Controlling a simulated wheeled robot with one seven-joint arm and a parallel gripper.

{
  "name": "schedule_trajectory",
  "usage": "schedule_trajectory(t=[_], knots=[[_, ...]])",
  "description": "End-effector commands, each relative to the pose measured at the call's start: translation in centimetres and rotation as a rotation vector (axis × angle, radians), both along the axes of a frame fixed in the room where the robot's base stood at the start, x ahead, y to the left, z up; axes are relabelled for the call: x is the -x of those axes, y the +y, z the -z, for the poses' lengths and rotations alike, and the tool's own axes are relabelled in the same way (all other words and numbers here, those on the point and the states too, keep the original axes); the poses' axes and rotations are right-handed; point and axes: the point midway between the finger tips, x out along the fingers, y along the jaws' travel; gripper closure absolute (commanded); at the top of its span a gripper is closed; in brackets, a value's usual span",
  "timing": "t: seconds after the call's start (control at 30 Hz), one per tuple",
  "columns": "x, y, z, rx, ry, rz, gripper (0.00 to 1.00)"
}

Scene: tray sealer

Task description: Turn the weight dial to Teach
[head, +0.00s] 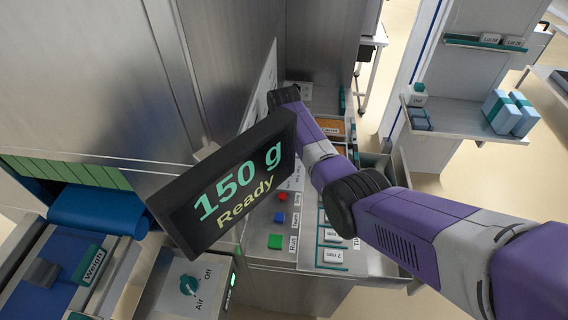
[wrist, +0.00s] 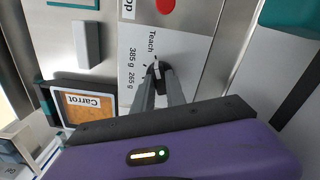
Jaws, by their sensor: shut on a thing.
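In the wrist view the weight dial (wrist: 151,73) is a small dark knob on a white plate. The labels Teach, 385 g and 265 g stand around its left side. My gripper (wrist: 161,76) is shut on the dial, and its fingers hide much of it. A pale mark on the dial's upper edge lies near the Teach label (wrist: 152,41), but I cannot tell exactly where it points. In the head view the dial and my fingertips are hidden behind the display and my arm. The display (head: 228,190) reads 150 g and Ready.
A red button (wrist: 166,6) is beyond the dial plate. In the head view, a green Run button (head: 275,241) and an Air/Off dial (head: 189,285) are near the display.

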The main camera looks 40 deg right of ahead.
Motion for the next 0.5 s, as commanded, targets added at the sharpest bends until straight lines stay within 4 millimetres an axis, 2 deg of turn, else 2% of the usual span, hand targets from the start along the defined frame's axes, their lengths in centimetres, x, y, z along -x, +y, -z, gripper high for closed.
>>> schedule_trajectory(t=[0.03, 0.07, 0.17, 0.5], knots=[[-0.13, -0.05, -0.16, 0.001, -0.004, 0.002, 1.00], [-0.13, -0.05, -0.16, 0.001, -0.004, 0.002, 0.82], [-0.12, -0.05, -0.16, 0.001, -0.004, 0.001, 0.62], [-0.07, -0.03, -0.21, 0.000, -0.002, 0.000, 0.62]])
